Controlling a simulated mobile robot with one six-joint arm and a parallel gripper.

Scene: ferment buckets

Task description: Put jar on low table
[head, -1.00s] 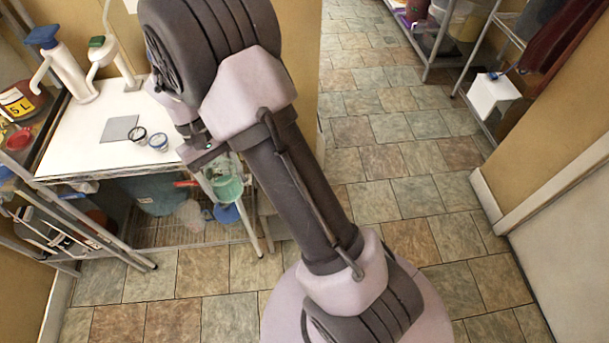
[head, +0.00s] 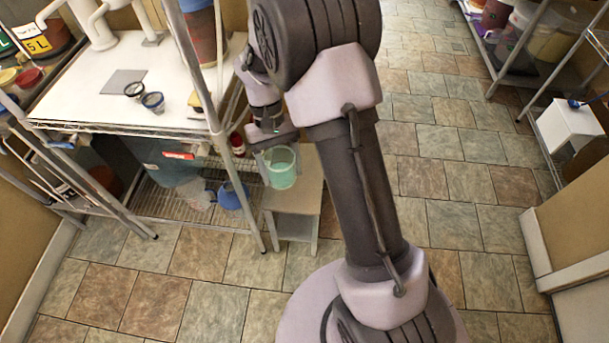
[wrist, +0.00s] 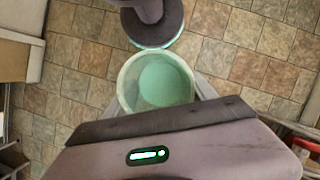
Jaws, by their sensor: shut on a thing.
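The jar (head: 283,173) is a pale green, see-through, open-topped vessel, upright in the head view. My gripper (head: 277,158) is shut on it, with a finger at its side. In the wrist view my gripper (wrist: 157,92) has the jar (wrist: 164,80) between its fingers, mouth towards the camera, with floor tiles around it. The low table (head: 306,190) is a small beige stand beside the wire rack. In the head view the jar overlaps the left part of its top; I cannot tell whether they touch. My arm hides part of the table's right side.
The white-topped wire rack (head: 85,92) stands left of the low table, with two small dark-rimmed cups (head: 144,97) on top. A blue vessel (head: 233,195) is on its lower shelf. Tiled floor (head: 455,140) is open to the right. A white stand (head: 568,128) is farther right.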

